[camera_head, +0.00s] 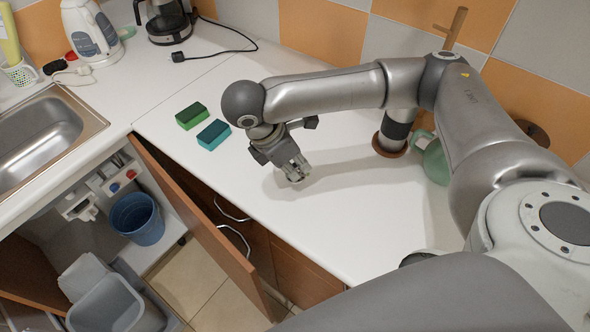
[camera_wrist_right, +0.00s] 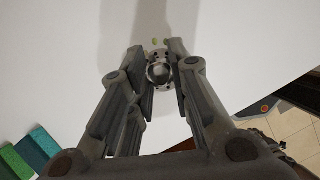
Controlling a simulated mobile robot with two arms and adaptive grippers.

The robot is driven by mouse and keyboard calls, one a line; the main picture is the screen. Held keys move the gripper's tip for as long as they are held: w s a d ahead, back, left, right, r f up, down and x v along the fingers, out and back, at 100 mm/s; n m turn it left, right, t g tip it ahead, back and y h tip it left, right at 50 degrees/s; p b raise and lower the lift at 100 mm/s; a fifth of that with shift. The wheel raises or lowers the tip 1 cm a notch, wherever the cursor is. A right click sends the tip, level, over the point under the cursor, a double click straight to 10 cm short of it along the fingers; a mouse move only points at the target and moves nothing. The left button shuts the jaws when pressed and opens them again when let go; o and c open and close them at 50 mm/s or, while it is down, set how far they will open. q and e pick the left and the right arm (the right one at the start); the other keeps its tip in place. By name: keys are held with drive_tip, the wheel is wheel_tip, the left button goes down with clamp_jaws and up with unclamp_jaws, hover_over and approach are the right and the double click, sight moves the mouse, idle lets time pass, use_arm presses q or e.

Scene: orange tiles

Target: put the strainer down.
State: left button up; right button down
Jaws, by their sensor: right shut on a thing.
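My right gripper (camera_head: 296,172) is low over the white countertop (camera_head: 350,220), pointing down. In the right wrist view its fingers (camera_wrist_right: 160,72) are closed in around the strainer (camera_wrist_right: 158,71), a small round shiny metal piece with a holed rim. The strainer sits between the fingertips. In the head view the fingers mostly hide it. I cannot tell whether it touches the countertop. My left gripper is not in view.
A green sponge (camera_head: 191,116) and a teal sponge (camera_head: 213,134) lie left of the gripper. A green pot (camera_head: 433,161) stands behind my right arm. The cabinet door (camera_head: 205,225) hangs open below the front edge. Countertop around the gripper is clear.

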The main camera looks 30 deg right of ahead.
drive_tip(key=shift+d+f+p, duration=0.15)
drive_tip(key=shift+f+p, duration=0.05)
drive_tip(key=shift+f, duration=0.7)
drive_tip(key=shift+d+f+p, duration=0.1)
drive_tip(key=shift+f+p, duration=0.1)
drive_tip(key=shift+f, duration=0.65)
drive_tip(key=c, duration=1.3)
unclamp_jaws()
drive_tip(key=shift+f, duration=0.1)
